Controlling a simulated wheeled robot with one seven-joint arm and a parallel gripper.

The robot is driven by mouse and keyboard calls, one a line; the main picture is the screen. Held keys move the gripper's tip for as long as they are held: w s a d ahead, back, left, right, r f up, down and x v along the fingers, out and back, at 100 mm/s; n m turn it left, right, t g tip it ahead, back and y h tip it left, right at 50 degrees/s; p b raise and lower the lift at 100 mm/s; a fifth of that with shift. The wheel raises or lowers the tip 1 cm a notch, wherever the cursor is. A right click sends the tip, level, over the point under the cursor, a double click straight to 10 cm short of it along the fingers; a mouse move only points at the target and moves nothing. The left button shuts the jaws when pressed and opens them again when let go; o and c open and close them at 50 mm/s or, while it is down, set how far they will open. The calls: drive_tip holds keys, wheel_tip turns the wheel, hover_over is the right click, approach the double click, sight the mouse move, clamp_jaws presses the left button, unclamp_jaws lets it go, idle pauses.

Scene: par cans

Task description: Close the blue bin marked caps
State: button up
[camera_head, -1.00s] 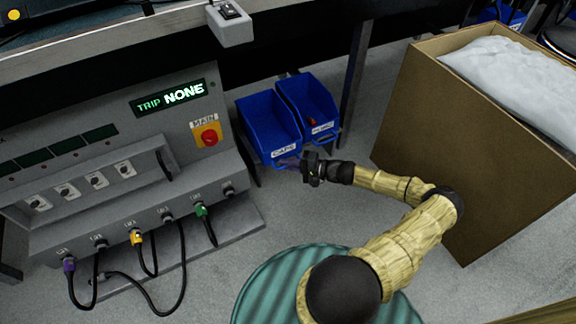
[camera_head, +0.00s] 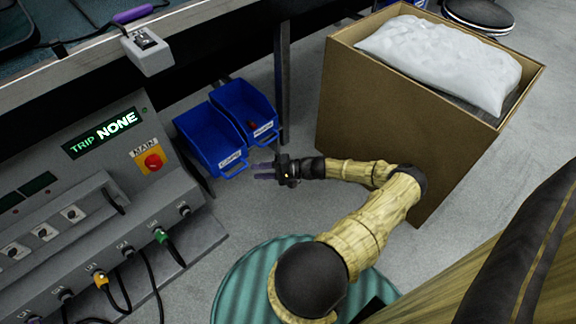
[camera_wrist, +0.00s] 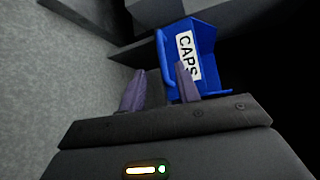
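The blue bin marked CAPS (camera_head: 205,135) is the left of two blue bins beside the grey panel. It sits pulled out, with its open top showing. Its white label and front handle face my gripper (camera_head: 262,171). In the wrist view the CAPS bin (camera_wrist: 207,36) fills the upper middle, with its handle upright on its left side. My gripper (camera_wrist: 160,80) has its two purple fingers apart and nothing between them that I can see held. The handle lines up between the fingertips in that view; I cannot tell whether they touch.
A second blue bin (camera_head: 243,105) with a small red item stands right beside the CAPS bin. A grey panel (camera_head: 100,190) with cables is at left. A large cardboard box (camera_head: 375,120) holding a white bag stands right. A table leg (camera_head: 282,85) rises behind the bins.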

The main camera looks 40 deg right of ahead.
drive_tip(key=p+v, duration=0.3)
drive_tip(key=v, duration=0.7)
drive_tip(key=shift+f, duration=0.1)
